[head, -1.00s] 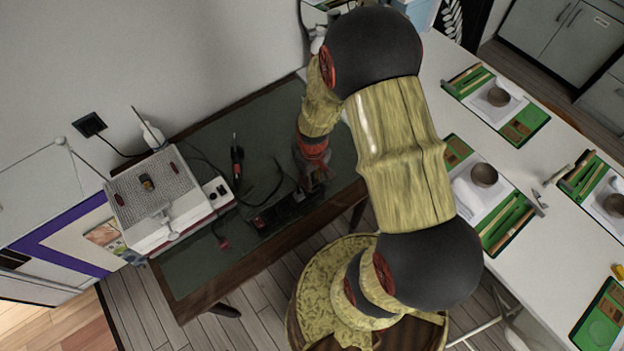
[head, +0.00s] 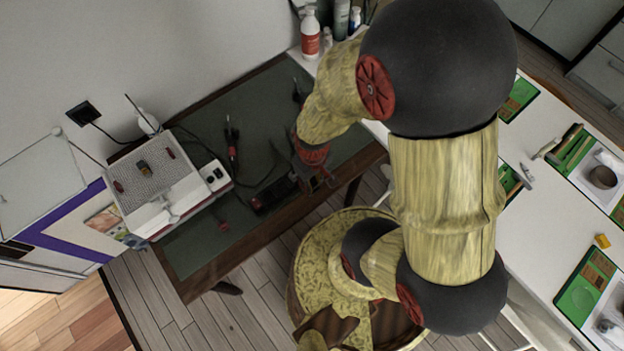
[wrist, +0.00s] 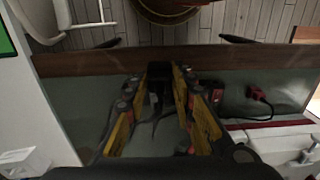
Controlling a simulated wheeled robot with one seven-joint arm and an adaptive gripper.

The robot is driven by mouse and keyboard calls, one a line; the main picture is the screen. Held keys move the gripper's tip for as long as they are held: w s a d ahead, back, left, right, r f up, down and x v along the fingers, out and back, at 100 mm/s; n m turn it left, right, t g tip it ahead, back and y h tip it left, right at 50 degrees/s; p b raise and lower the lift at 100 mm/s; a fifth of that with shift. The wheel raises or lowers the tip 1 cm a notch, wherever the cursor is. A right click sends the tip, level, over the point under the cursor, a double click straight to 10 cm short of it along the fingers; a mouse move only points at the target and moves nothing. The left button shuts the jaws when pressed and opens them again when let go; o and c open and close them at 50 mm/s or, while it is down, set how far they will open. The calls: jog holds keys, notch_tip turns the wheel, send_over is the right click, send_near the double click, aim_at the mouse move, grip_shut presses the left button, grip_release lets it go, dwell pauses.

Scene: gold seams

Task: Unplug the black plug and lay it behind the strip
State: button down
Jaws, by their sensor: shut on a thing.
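My gripper (wrist: 160,82) shows in the wrist view with its yellow-sided fingers closed on the black plug (wrist: 157,86). A dark cord trails from the plug between the fingers. In the head view my gripper (head: 318,182) is low over the desk, at the right end of the black power strip (head: 270,196). The strip also shows in the wrist view (wrist: 232,101), right of the fingers and partly hidden by them. I cannot tell whether the plug touches the strip. A red plug (head: 223,226) lies off the strip's left end; it also shows in the wrist view (wrist: 258,93).
The desk's dark green mat (head: 190,262) has free room. A white device with a perforated top (head: 155,180) stands at the left. Tools with a dark cable (head: 233,140) lie behind the strip. Bottles (head: 311,35) stand at the back right.

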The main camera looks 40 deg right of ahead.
aim_at(312, 183)
jog(key=shift+r+p, duration=1.6)
jog(key=shift+r, duration=0.45)
